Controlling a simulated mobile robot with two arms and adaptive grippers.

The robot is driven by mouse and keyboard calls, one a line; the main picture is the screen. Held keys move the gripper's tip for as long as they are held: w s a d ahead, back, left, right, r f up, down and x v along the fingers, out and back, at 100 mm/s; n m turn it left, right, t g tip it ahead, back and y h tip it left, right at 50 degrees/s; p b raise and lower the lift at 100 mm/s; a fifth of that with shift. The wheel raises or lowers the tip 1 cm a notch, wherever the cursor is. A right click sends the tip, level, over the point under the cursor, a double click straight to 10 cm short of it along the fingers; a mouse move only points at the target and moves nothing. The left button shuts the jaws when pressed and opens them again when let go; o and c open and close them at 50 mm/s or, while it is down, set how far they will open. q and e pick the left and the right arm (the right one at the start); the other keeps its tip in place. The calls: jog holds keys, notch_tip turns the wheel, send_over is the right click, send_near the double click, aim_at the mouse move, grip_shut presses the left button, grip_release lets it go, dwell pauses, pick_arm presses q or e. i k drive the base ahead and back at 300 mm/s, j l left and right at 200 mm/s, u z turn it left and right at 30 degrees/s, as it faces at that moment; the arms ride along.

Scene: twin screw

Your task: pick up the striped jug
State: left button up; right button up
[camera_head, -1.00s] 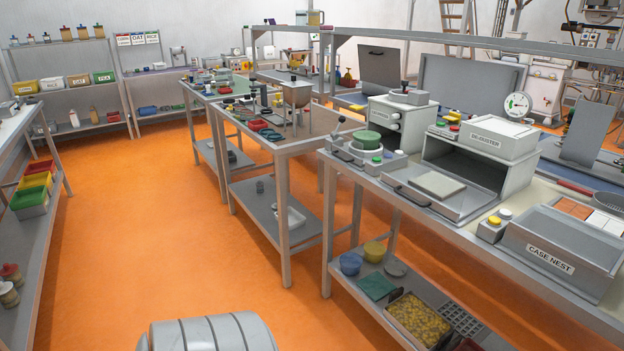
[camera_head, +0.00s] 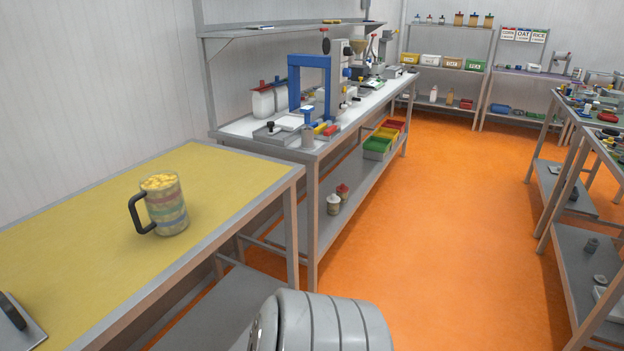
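The striped jug (camera_head: 167,207) stands upright on the yellow-topped table (camera_head: 225,180) at the left. It is see-through with coloured bands and is filled to the top with yellow pieces. Its black handle (camera_head: 137,215) points left and toward me. Neither of my grippers shows in the head view, and nothing is touching the jug.
A dark-handled grey object (camera_head: 18,318) lies at the table's near left corner. Behind stands a grey bench (camera_head: 270,146) with a blue frame (camera_head: 310,85) and white containers (camera_head: 263,103). Orange floor (camera_head: 440,220) is clear to the right, up to other benches.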

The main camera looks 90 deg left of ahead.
aim_at(161, 192)
jog(key=u, duration=3.65)
jog(key=k+l+z, duration=0.1)
jog(key=l, duration=0.4)
jog(key=k+l+z, duration=0.15)
jog(key=l, duration=0.35)
jog(key=k+l+z, duration=0.1)
jog(key=l, duration=0.4)
jog(key=i+j, duration=0.35)
jog(key=j, duration=0.15)
